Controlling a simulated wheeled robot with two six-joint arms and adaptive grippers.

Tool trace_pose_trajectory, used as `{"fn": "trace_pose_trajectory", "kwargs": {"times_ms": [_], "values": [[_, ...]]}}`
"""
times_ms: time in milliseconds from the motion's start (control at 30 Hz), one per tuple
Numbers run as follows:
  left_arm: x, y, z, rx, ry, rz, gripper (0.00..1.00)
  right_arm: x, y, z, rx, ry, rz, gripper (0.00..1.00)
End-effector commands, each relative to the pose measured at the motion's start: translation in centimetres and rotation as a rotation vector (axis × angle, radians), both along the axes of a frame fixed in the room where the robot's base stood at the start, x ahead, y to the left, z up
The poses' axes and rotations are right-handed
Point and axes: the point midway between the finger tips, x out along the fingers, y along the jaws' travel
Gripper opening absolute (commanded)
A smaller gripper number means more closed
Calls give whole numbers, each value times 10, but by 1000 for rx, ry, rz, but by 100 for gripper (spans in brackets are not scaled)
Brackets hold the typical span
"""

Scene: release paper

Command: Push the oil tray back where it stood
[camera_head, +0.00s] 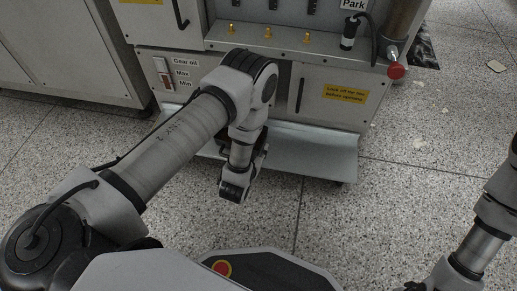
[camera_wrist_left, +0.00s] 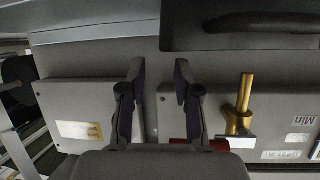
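The oil tray (camera_head: 330,160) is a flat grey metal sheet low at the foot of the machine, jutting out over the floor. My left gripper (camera_head: 235,192) points down in front of the tray and covers part of it. Contact between them cannot be made out. In the left wrist view the two fingers (camera_wrist_left: 160,72) are apart, with nothing held between them. I cannot clearly pick out the tray in that view. My right arm enters at the right, but its gripper is below the frame.
The machine has a door with a yellow label (camera_head: 345,93), a Gear oil gauge (camera_head: 162,72) and a red knob (camera_head: 396,72). A brass tap (camera_wrist_left: 240,105) shows in the left wrist view. The speckled floor (camera_head: 400,220) in front is mostly clear.

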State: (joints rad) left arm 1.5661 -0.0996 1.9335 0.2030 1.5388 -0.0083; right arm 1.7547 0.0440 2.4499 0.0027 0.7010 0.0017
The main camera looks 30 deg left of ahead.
Motion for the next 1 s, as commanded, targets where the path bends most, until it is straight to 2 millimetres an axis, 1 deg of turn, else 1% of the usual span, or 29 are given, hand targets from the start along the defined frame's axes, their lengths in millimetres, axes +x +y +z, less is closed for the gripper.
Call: {"fn": "trace_pose_trajectory", "kwargs": {"times_ms": [200, 300, 433, 567, 800, 833, 867, 900, 1000], "values": [[29, 4, -18, -1, -5, 1, 32, 1, 0, -25, 0, -2, -4, 0], [45, 6, -24, 0, -4, 1, 32, 1, -1, -35, -1, -4, -6, 0], [60, 8, -29, 0, -2, 1, 32, 5, -1, -44, -3, -13, -2, 0], [68, 8, -29, -1, -2, 0, 32, 6, -1, -46, -3, -17, 1, 0], [68, 8, -28, 0, 0, 0, 32, 7, -1, -45, -3, -18, 1, 0], [68, 8, -28, 0, 0, 0, 25, 7, -1, -45, -3, -18, 1, 0], [68, 8, -28, 0, 0, 0, 14, 7, -1, -45, -3, -18, 1, 0], [68, 8, -28, 0, 0, 0, 0, 7, -1, -45, -3, -18, 1, 0], [68, 8, -28, 0, 0, 0, 0, 7, -1, -45, -3, -18, 1, 0]]}}
